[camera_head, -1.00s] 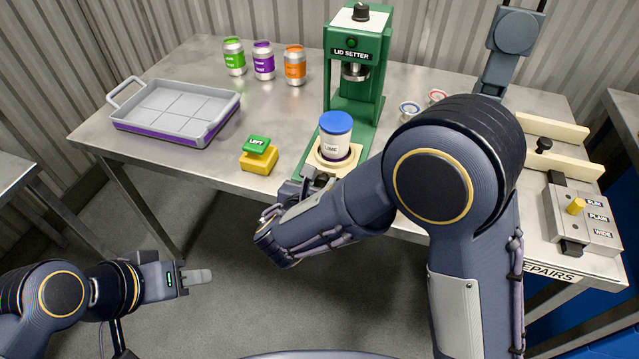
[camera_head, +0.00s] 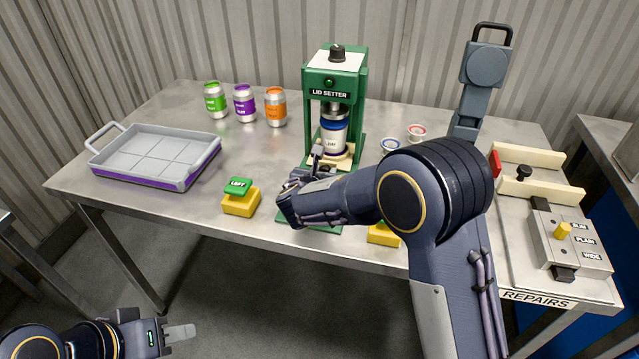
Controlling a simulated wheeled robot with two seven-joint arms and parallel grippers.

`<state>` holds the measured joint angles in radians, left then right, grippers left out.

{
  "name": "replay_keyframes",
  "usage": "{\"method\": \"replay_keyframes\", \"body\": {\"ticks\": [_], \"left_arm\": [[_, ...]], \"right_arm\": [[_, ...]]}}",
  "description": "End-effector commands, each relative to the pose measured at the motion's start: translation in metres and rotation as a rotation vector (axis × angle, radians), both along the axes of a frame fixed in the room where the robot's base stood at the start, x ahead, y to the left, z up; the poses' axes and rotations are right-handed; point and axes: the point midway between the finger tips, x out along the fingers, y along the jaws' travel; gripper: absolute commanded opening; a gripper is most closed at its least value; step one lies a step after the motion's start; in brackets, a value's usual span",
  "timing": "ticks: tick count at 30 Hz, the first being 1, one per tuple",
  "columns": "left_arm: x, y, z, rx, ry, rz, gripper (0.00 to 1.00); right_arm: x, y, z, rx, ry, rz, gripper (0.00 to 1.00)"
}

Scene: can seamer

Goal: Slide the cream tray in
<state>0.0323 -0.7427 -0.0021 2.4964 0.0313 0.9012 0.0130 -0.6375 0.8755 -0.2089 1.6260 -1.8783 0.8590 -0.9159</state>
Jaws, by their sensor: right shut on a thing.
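The cream tray (camera_head: 343,163) sits low in the green lid setter (camera_head: 357,88), and my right gripper partly hides it. A white jam can (camera_head: 333,140) with a blue lid stands upright on it, directly under the press head (camera_head: 334,108). I cannot tell whether the head touches the lid. My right gripper (camera_head: 316,168) is shut at the tray's front, on what looks like its handle; the contact is mostly hidden. My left gripper (camera_head: 181,333) is empty at the lower left, off the table; its finger gap does not show clearly.
A yellow block with a green LEFT button (camera_head: 240,188) stands left of the lid setter; another yellow block (camera_head: 383,234) is partly behind my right arm. A grey tray (camera_head: 155,155), several coloured cans (camera_head: 245,103), two small lids (camera_head: 416,131) and a repairs fixture (camera_head: 570,240) are around.

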Motion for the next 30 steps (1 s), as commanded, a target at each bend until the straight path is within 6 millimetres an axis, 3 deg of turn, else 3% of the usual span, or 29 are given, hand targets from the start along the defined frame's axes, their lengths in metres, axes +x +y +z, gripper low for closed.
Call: {"method": "replay_keyframes", "body": {"ticks": [13,14,18,30], "left_arm": [[0.0000,0.0000,-0.0001,0.000,0.000,0.000,0.36],[0.0000,0.0000,-0.0001,0.000,0.000,0.000,0.36],[0.0000,0.0001,-0.0001,0.000,0.000,0.000,0.36],[0.0000,0.0000,-0.0002,0.000,0.000,0.000,0.36]], "right_arm": [[0.0067,-0.0029,0.0018,0.000,-0.004,-0.002,0.00],[0.0068,-0.0029,0.0018,0.000,-0.004,-0.002,0.30],[0.0064,-0.0027,0.0013,0.000,-0.003,-0.001,0.48],[0.0031,-0.0006,0.0012,0.000,0.000,0.001,0.49]]}}
